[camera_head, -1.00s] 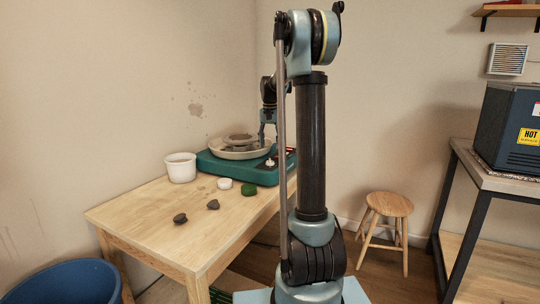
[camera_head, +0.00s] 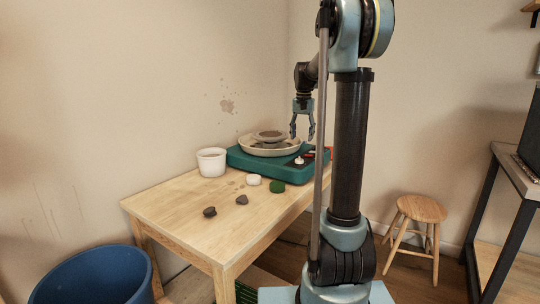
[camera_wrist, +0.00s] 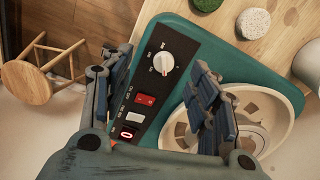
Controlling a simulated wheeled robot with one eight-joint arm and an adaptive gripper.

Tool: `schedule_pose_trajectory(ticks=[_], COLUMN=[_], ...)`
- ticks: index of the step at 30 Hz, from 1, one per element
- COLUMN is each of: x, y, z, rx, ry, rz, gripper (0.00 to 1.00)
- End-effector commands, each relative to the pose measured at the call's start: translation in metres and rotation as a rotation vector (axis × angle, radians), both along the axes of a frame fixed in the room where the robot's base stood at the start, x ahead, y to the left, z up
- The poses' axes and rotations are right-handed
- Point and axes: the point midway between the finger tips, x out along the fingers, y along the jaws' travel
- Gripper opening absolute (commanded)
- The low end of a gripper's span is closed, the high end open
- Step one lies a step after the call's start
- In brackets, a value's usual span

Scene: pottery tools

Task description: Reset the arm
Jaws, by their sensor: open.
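My gripper (camera_head: 302,130) is open and empty. In the head view it hangs with its fingers down, above the right part of the green pottery wheel (camera_head: 240,162) on the wooden table. The wrist view shows both fingers of my gripper (camera_wrist: 155,105) spread apart, with the wheel's black control panel (camera_wrist: 140,120) between them. The panel has a white dial (camera_wrist: 163,62) and a red switch. The cream splash pan (camera_wrist: 185,125) is partly hidden behind the right finger in the wrist view. My arm's column covers part of the head view.
On the table (camera_head: 165,206) are a white pot (camera_head: 211,162), a white round piece (camera_head: 253,180), a green sponge (camera_head: 277,187) and two dark lumps (camera_head: 241,200). A blue tub (camera_head: 95,280) stands at lower left. A wooden stool (camera_head: 421,210) and a metal-framed bench (camera_head: 517,180) are to the right.

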Motion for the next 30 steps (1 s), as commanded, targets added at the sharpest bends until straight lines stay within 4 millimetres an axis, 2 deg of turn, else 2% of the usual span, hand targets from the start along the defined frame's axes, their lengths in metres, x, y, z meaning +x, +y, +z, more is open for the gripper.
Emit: schedule_pose_trajectory(ticks=[1,3,14,23,30], x=[-0.017,-0.038,-0.143,-0.227,-0.289], y=[0.000,0.000,0.000,0.000,0.000], z=[0.000,0.000,-0.016,-0.049,-0.088], rx=[0.000,-0.001,-0.007,-0.014,-0.022], ry=[-0.005,-0.014,-0.056,-0.090,-0.118], rz=[0.012,0.033,0.135,0.221,0.288], gripper=[0.54,0.54,0.54,0.54,0.54])
